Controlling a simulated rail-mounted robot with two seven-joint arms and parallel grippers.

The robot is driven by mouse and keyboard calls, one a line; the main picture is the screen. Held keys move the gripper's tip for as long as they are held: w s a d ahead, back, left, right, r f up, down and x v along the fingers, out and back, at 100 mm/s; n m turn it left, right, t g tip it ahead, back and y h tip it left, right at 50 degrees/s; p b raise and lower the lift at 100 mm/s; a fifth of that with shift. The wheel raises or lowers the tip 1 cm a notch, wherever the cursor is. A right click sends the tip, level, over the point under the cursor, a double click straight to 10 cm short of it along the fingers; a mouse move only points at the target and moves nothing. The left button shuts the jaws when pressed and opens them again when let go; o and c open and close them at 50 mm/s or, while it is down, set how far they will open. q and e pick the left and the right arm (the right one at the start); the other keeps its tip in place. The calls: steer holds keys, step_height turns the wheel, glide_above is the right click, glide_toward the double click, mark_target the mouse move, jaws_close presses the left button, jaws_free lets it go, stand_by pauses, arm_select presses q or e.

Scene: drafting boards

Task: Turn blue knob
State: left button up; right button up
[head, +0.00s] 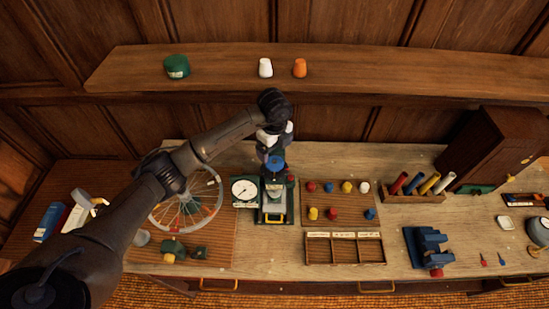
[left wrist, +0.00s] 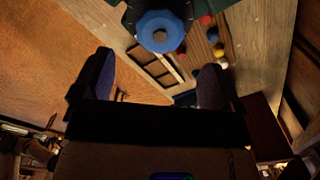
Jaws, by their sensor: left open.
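The blue knob (head: 275,162) sits at the top of a dark green device (head: 262,212) that has a yellow handle at its front. My left gripper (head: 272,143) is at the knob in the head view, and the arm partly covers the device's back. In the left wrist view its two fingers (left wrist: 155,70) are spread wide and empty. The knob lies past the fingertips, roughly between them sideways; I see no contact. My right gripper is not in view.
A white dial gauge (head: 244,190) and a spoked wheel (head: 187,203) stand left of the device. A board with several coloured pegs (head: 340,187) and a divided wooden tray (head: 344,263) lie to the right. A blue vise (head: 428,250) stands farther right. A shelf (head: 215,70) runs behind.

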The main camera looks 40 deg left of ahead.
mark_target(275, 162)
arm_select(q)
steer(key=shift+f+p, duration=0.55)
steer(key=shift+f, duration=2.75)
steer(key=c, duration=0.9)
